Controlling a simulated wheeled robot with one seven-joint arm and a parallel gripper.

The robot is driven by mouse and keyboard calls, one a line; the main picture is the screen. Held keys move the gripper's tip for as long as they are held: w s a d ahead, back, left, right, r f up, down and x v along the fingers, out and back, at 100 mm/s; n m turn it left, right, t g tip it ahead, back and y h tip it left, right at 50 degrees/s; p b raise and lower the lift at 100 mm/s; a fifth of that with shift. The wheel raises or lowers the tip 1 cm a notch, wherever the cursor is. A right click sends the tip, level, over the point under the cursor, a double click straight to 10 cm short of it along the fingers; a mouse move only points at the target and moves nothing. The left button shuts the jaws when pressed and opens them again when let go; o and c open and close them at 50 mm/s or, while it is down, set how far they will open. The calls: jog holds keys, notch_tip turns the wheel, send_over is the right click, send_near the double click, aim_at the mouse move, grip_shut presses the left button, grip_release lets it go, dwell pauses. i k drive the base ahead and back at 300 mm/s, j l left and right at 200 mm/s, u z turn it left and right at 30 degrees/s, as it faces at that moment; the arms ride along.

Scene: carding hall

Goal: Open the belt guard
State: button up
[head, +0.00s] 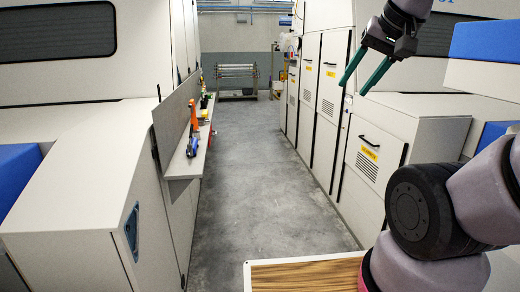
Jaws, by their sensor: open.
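My gripper (352,89) is at the upper right, its two green fingers apart and empty, pointing down and left. Below it stands a low light-grey cabinet with a closed front panel (371,156), which has a black bar handle (369,141), a yellow label and a vent grille. Behind it, taller closed panels (329,80) with yellow labels and dark vertical edges line the right side. The labels are too small to read, so I cannot tell which panel is the belt guard. The gripper is apart from the low panel's handle.
A grey aisle floor (265,165) runs clear down the middle. On the left, a narrow shelf (190,165) holds tools, beside a cabinet (95,200) with a blue recessed latch. A wooden top (305,275) is at the bottom. A rack (237,80) stands at the far end.

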aim_at(334, 44)
jog(key=i+z, duration=0.2)
jog(key=i, duration=1.9)
jog(key=i+j, duration=0.1)
jog(key=i, duration=0.95)
jog(key=i+z, duration=0.15)
jog(key=i, duration=0.85)
jog(key=i+j+z, duration=0.2)
jog(key=i, duration=0.45)
